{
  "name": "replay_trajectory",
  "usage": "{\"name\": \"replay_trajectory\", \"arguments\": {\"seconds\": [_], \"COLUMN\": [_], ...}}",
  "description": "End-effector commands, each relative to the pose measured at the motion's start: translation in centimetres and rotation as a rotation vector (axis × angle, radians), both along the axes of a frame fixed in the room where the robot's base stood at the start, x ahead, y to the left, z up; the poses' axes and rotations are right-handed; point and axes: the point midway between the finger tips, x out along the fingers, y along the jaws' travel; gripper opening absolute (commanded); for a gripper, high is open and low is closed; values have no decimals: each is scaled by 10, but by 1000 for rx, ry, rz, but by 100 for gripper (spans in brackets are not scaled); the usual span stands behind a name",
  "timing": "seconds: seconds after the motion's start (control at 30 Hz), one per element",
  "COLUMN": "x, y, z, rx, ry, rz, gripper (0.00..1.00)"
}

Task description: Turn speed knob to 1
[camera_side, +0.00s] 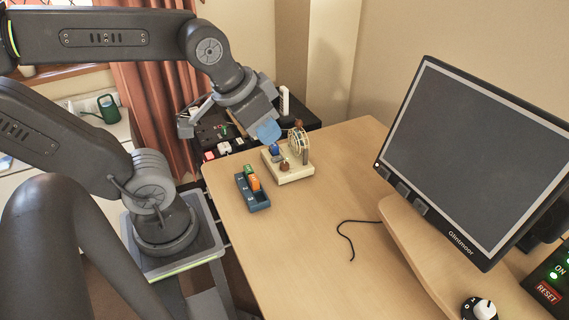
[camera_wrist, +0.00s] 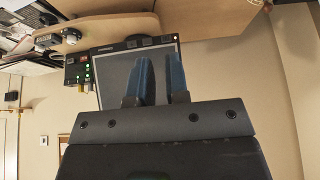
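The knob (camera_side: 484,309), a white cap on a round black base with white marks, stands at the bottom right of the side view, partly cut off by the frame's edge. Its pointer setting is too small to read. My gripper (camera_side: 268,131) is far from it, above the back left of the desk near a small cream stand. In the wrist view the two blue fingers of my gripper (camera_wrist: 161,80) point up with a gap between them, with nothing held.
A monitor (camera_side: 475,150) stands on a raised wooden shelf, right of the gripper. A panel with ON and RESET (camera_side: 551,286) is beside the knob. A cream stand (camera_side: 290,172), a blue tray (camera_side: 258,203) and a black cable (camera_side: 345,240) lie on the desk.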

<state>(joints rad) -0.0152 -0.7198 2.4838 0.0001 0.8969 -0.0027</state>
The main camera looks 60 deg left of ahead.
Motion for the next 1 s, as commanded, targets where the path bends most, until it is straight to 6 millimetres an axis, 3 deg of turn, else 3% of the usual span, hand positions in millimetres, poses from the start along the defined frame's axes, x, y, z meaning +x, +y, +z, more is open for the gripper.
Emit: {"name": "replay_trajectory", "arguments": {"seconds": [0.27,0.47,0.6,0.8,1.0], "x": [71,123,150,167,167], "y": [48,106,155,221,257], "z": [-15,-50,-88,-153,-195], "rx": [-24,-60,-93,-144,-177], "ry": [134,239,310,401,448], "rz": [193,358,474,622,702], "gripper": [42,44,44,44,44]}}
